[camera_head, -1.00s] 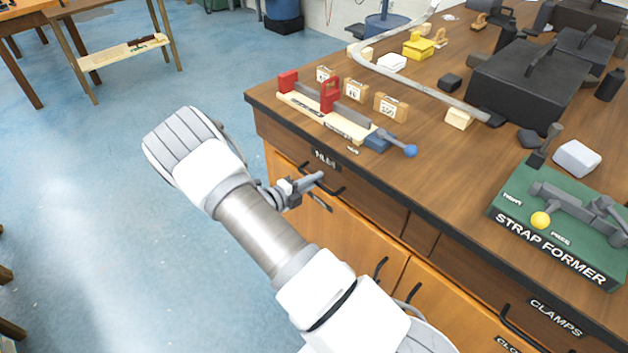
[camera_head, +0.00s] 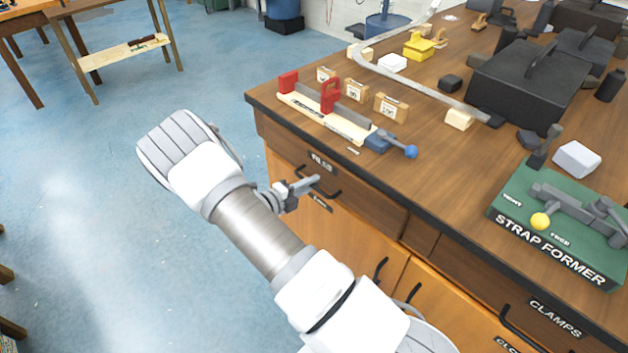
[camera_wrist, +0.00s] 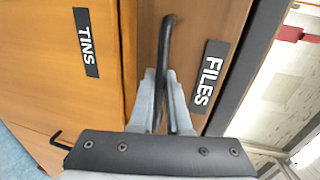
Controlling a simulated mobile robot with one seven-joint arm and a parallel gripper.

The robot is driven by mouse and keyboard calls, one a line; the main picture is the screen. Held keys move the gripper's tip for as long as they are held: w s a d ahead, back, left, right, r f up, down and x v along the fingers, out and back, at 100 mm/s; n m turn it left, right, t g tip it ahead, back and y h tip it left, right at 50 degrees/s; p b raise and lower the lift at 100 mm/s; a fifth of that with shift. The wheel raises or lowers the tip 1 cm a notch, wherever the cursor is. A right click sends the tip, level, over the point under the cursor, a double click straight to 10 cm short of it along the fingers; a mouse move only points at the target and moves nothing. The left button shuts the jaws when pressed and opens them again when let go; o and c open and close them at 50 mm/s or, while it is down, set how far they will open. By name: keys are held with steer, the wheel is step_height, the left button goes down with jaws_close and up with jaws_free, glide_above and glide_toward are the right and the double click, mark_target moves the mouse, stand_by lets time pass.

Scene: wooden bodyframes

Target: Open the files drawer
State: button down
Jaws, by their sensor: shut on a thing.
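The files drawer (camera_head: 372,206) is the left top drawer of the wooden bench, marked by a FILES label (camera_head: 321,162). Its front seems to stand slightly out from the bench. The label also shows in the wrist view (camera_wrist: 208,77). My gripper (camera_head: 313,182) is at the drawer's black bar handle (camera_head: 334,194). In the wrist view, my gripper's two grey fingers (camera_wrist: 164,82) are shut around the handle (camera_wrist: 168,38), one on each side. The inside of the drawer cannot be seen.
Below is a cupboard door with a TINS label (camera_wrist: 86,42). A CLAMPS drawer (camera_head: 556,317) lies to the right. The benchtop holds a red-and-wood fixture (camera_head: 330,117) and a green strap former (camera_head: 565,230). The blue floor (camera_head: 90,200) left of the bench is clear.

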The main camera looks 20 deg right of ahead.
steer(key=f+v, duration=0.3)
steer(key=v, duration=1.1)
steer(key=a+f+v, duration=0.1)
steer(key=f+v, duration=0.2)
steer(key=v, duration=1.2)
steer(key=shift+s+a, duration=0.25)
steer(key=shift+s, duration=0.2)
steer(key=shift+f, duration=0.1)
steer(key=c, duration=0.9)
jaws_free()
steer(key=v, duration=1.7)
steer(key=shift+s+a+f, duration=0.1)
steer(key=shift+a, duration=0.1)
